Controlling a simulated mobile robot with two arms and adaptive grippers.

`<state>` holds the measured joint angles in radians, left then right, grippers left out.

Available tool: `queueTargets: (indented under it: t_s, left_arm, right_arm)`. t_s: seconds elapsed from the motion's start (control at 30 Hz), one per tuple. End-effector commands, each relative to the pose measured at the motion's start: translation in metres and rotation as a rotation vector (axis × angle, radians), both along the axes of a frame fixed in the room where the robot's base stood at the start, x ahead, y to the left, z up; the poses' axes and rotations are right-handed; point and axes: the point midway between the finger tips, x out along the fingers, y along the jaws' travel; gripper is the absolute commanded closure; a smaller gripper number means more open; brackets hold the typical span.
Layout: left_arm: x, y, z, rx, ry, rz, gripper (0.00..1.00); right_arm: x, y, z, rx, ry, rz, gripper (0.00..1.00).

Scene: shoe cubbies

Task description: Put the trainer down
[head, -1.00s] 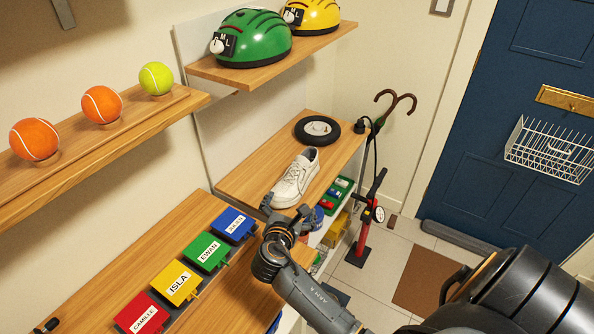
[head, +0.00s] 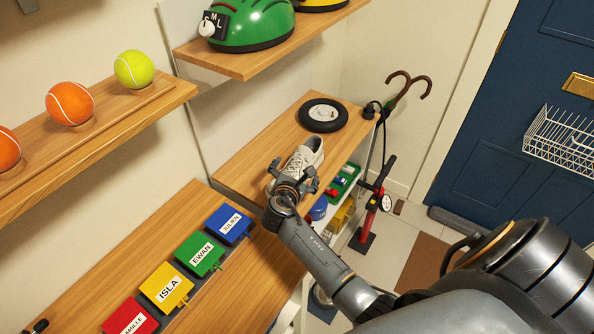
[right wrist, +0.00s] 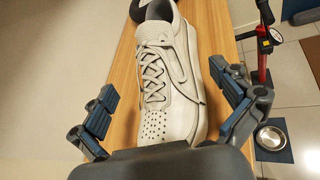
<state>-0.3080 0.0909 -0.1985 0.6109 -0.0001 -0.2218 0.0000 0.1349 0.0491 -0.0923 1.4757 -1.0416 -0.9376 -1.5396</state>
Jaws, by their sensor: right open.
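The white lace-up trainer (head: 306,154) rests on the wooden shelf (head: 238,168), its toe towards me. In the right wrist view the trainer (right wrist: 160,72) shows its laces and perforated toe. My right gripper (head: 291,178) is over the toe end and hides part of it in the head view. In the right wrist view the open fingers of my right gripper (right wrist: 172,104) stand on either side of the trainer, with a clear gap on the left and a smaller one on the right. My left gripper is not in view.
A black wheel (head: 323,115) lies on the shelf behind the trainer. A green helmet (head: 250,22) sits on the shelf above. Coloured name boxes (head: 199,253) line the lower-left shelf. A red pump (head: 371,205) stands at the right. The shelf left of the trainer is clear.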

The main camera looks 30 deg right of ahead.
Motion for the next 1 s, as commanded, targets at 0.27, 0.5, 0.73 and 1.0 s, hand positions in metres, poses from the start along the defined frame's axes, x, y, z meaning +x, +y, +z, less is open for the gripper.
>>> queueTargets:
  t_s: [0.27,0.5,0.73,1.0]
  left_arm:
    - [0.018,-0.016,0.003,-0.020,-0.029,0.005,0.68]
    - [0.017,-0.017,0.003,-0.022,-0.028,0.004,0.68]
    - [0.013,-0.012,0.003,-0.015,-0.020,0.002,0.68]
    - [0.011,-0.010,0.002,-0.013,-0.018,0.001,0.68]
  right_arm:
    - [0.024,-0.027,-0.016,-0.001,0.002,0.000,0.00]
    - [0.029,-0.031,-0.019,0.000,0.000,0.000,0.00]
    - [0.028,-0.031,-0.019,0.000,0.000,0.000,0.31]
    - [0.028,-0.031,-0.018,-0.001,-0.001,0.000,0.78]
